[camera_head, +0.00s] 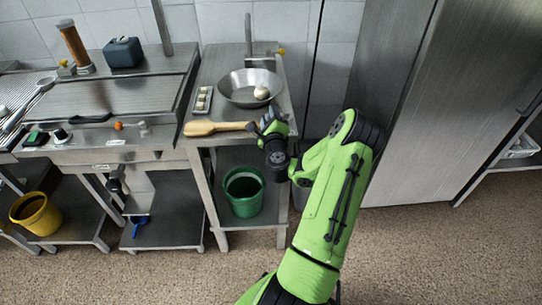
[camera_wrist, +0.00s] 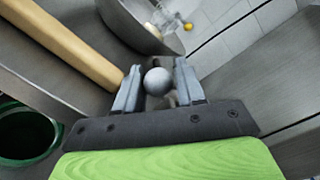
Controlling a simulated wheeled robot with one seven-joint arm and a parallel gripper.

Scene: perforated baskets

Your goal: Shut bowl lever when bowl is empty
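The metal bowl (camera_head: 232,92) sits on the steel stand, with a whitish round item (camera_head: 261,93) inside at its right. The bowl's wall also shows at the top of the wrist view (camera_wrist: 125,20), with a pale, unclear shape inside. My gripper (camera_head: 266,122) is at the stand's front edge, just in front of the bowl. In the wrist view its fingers (camera_wrist: 158,88) are apart, with a grey ball (camera_wrist: 157,81) between them. I cannot tell whether they grip it, or whether it is the lever's knob. No lever is clearly visible; the gripper may hide it.
A wooden rolling pin or bat (camera_head: 215,128) lies left of my gripper. A small tray with pale round items (camera_head: 203,98) is left of the bowl. A green bucket (camera_head: 243,192) stands on the lower shelf. A tall steel cabinet (camera_head: 405,110) is at the right.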

